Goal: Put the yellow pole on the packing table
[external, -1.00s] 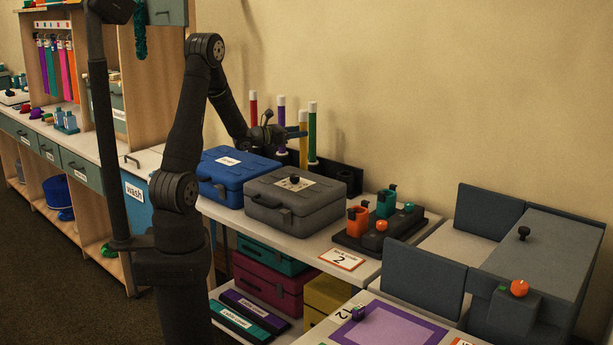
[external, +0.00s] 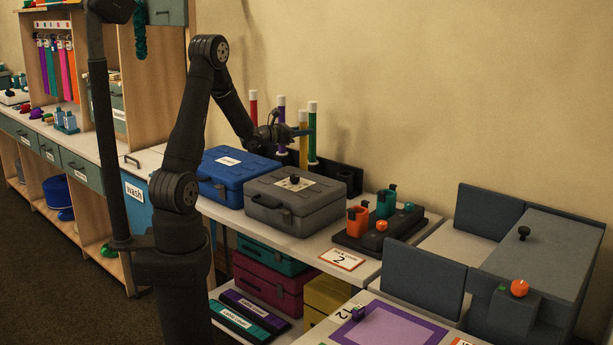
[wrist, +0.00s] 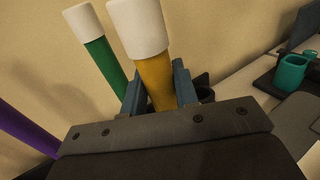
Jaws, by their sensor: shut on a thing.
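The yellow pole (external: 303,151) stands upright with a white cap, behind the grey case. In the wrist view the yellow pole (wrist: 154,62) is between the two blue-grey fingers of my gripper (wrist: 158,92). My gripper (external: 303,133) is shut on the pole's upper part, below the cap. The pole's lower end is hidden, so I cannot tell whether it rests in the dark rack (external: 340,176). A table with a purple-framed mat (external: 430,332) is at the front right; I cannot tell which table is the packing table.
A red pole (external: 253,108), a purple pole (external: 281,120) and a green pole (external: 312,135) stand close by. A blue case (external: 232,178) and a grey case (external: 292,207) are in front. Orange and teal cups stand on a dark base to the right.

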